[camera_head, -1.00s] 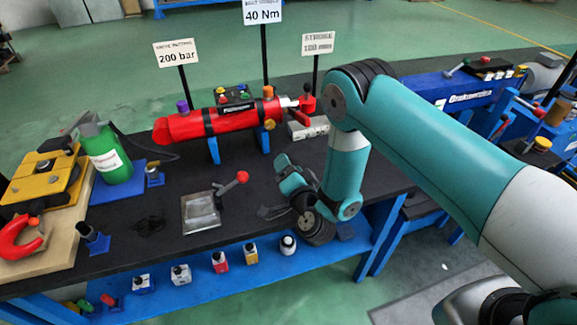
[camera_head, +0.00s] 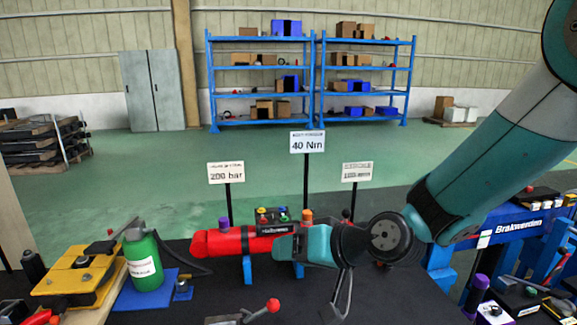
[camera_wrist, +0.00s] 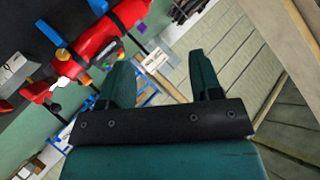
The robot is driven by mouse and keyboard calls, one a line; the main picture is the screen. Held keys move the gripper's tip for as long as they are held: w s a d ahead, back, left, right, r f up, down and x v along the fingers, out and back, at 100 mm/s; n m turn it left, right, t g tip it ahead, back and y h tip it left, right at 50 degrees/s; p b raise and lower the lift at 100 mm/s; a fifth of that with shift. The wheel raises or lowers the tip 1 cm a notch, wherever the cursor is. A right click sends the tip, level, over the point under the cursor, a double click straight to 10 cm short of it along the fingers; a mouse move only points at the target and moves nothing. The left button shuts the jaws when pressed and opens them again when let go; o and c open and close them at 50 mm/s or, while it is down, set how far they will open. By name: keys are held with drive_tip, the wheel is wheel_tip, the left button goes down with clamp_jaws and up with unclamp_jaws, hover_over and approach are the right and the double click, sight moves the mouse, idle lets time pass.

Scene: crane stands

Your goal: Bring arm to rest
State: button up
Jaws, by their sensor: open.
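My arm (camera_head: 500,150) comes in from the upper right in the head view and bends at a dark round joint above the dark bench. My gripper (camera_head: 282,246) is in front of the red cylinder (camera_head: 218,243) and hides part of it. In the wrist view, my gripper (camera_wrist: 161,72) has its two teal fingers spread wide with nothing between them. The red cylinder (camera_wrist: 92,50) lies to the left of the fingers there.
A green bottle (camera_head: 144,262) and a yellow block (camera_head: 75,280) stand on the bench at left. Sign posts, including the 40 Nm sign (camera_head: 307,142), rise behind the cylinder. A blue stand (camera_head: 500,232) is at right. Green floor and blue shelves (camera_head: 262,75) lie beyond.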

drive_tip(key=s+d+r+n+g+h, duration=0.2)
drive_tip(key=s+d, duration=0.4)
drive_tip(key=s, duration=0.5)
drive_tip(key=s+d+r+n+g+h, duration=0.1)
drive_tip(key=s+d+r+g+h, duration=0.3)
drive_tip(key=s+d, duration=0.3)
drive_tip(key=s, duration=0.4)
drive_tip(key=shift+d+n+g, duration=0.3)
drive_tip(key=shift+n, duration=0.1)
